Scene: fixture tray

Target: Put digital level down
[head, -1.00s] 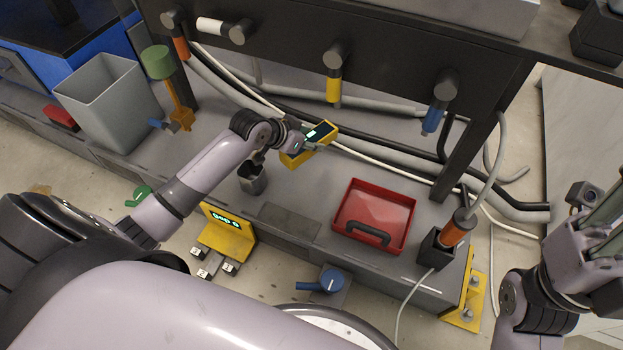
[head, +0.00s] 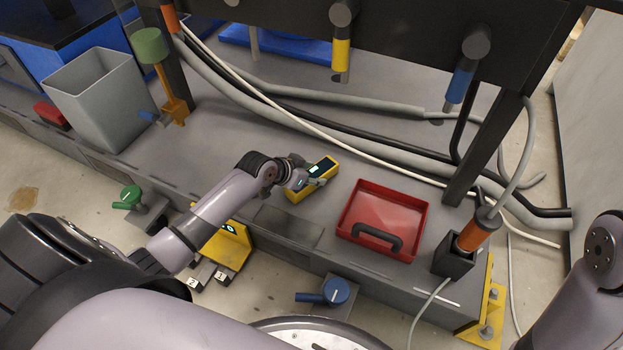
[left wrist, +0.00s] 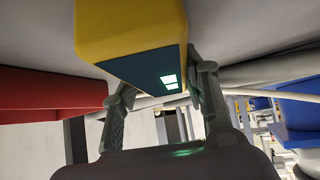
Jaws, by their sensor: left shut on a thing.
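The digital level (head: 325,167) is a yellow block with a dark face and a lit green-white display. In the head view it is at the grey bench top, left of the red tray. My left gripper (head: 308,180) is shut on it from the left side. In the left wrist view the level (left wrist: 130,25) fills the upper middle, between the two fingers of the gripper (left wrist: 160,84). I cannot tell whether its underside touches the bench. My right gripper is out of the picture; only part of my right arm shows at the right edge.
The red tray (head: 415,210) with a dark handle stands close to the right of the level. A black holder (head: 454,254) with an orange-handled tool is further right. Hoses (head: 390,163) run behind. A grey bin (head: 84,100) stands at left.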

